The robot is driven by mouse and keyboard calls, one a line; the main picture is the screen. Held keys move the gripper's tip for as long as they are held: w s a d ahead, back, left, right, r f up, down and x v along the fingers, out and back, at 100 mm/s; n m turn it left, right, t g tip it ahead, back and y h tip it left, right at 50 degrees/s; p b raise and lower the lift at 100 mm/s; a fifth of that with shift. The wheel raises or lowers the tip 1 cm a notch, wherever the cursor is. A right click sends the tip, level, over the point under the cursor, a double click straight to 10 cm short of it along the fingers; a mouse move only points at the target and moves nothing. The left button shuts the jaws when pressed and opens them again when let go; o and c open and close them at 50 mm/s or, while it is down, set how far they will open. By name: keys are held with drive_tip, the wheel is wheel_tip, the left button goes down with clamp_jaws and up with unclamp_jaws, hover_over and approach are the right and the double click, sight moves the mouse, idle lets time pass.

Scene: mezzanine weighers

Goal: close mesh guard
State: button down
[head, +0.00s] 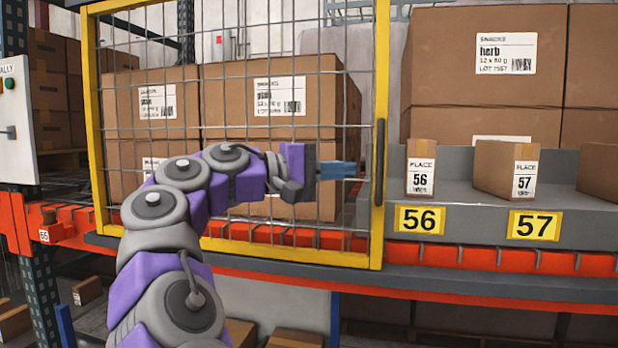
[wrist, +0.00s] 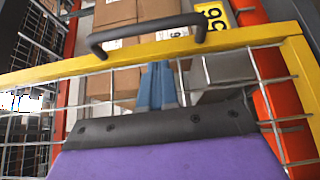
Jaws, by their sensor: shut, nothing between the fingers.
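The mesh guard (head: 382,90) is a yellow frame filled with grey wire mesh, standing upright across the left part of the shelf, in front of large cartons. A dark upright handle (head: 379,162) sits on its right post. In the wrist view the yellow post (wrist: 240,40) and the handle (wrist: 148,32) cross the top. My gripper (head: 352,169) has blue fingers, shut and empty, at the guard's right side, pointing right just short of the handle. In the wrist view the fingers (wrist: 158,88) end close to the yellow post; I cannot tell whether they touch it.
Large cartons (head: 480,60) stand at the back right. Small cartons, one marked 56 (head: 421,160) and one marked 57 (head: 495,165), stand on the grey shelf, above yellow number labels (head: 419,220). A light grey control box (head: 18,130) hangs at the far left. An orange beam (head: 490,258) runs below.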

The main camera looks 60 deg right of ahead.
sight(365, 171)
drive_tip(key=s, duration=0.2)
drive_tip(key=s+d, duration=0.1)
drive_tip(key=s, duration=0.1)
drive_tip(key=s+d+p, duration=0.2)
drive_tip(key=s+d, duration=0.2)
drive_tip(key=s, duration=0.9)
drive_tip(key=s+d+p, duration=0.2)
drive_tip(key=s+d, duration=0.2)
drive_tip(key=s, duration=1)
drive_tip(key=shift+s+r, duration=0.15)
drive_tip(key=shift+s, duration=0.1)
drive_tip(key=shift+w, duration=0.3)
